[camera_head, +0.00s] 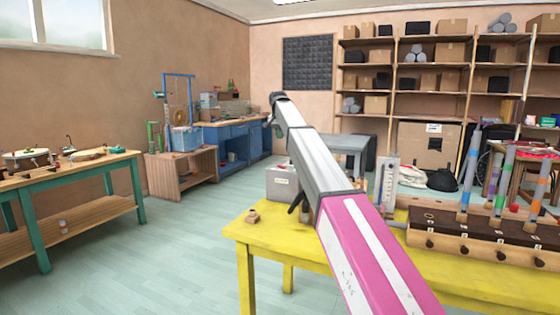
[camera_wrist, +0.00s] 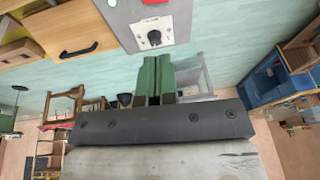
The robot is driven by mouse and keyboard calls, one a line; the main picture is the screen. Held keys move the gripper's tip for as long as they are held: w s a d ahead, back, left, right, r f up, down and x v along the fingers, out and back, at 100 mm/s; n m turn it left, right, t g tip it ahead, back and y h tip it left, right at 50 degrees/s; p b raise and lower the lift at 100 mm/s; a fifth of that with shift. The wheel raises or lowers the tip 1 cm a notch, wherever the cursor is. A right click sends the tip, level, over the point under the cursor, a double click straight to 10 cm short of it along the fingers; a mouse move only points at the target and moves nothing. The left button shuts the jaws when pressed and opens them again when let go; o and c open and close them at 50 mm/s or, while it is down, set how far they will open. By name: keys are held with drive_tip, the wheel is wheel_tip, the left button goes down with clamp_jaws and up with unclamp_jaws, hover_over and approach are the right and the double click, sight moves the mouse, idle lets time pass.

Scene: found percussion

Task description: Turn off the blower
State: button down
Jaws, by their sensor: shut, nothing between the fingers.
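In the wrist view, a grey box face (camera_wrist: 183,22) carries a black round knob (camera_wrist: 154,38), a white label and part of a red patch at the top edge. I take it for the blower's control panel; its upper part is cut off. My gripper (camera_wrist: 157,60) has its green fingers shut together, empty, pointing at the panel. The knob lies just past the fingertips in the picture; I cannot tell the depth gap. In the head view, a grey box with a label (camera_head: 283,183) shows left of my arm, which mostly hides my gripper there.
The yellow table (camera_head: 265,236) bears a wooden block (camera_head: 253,216), a white upright gauge (camera_head: 388,184) and a wooden rack with coloured tubes (camera_head: 475,243). A green workbench (camera_head: 100,170) stands at left. The floor between is clear.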

sight(279, 166)
drive_tip(key=x, duration=1.2)
drive_tip(key=shift+s+a+f, duration=0.25)
drive_tip(key=shift+a+f, duration=0.1)
drive_tip(key=shift+f, duration=0.15)
drive_tip(key=shift+a+f, duration=0.1)
drive_tip(key=shift+f, duration=0.4)
drive_tip(key=shift+w, duration=0.1)
drive_tip(key=shift+w+a+f+h, duration=0.15)
drive_tip(key=shift+a+f+h, duration=0.25)
drive_tip(key=shift+h, duration=0.2)
drive_tip(key=shift+d, duration=0.2)
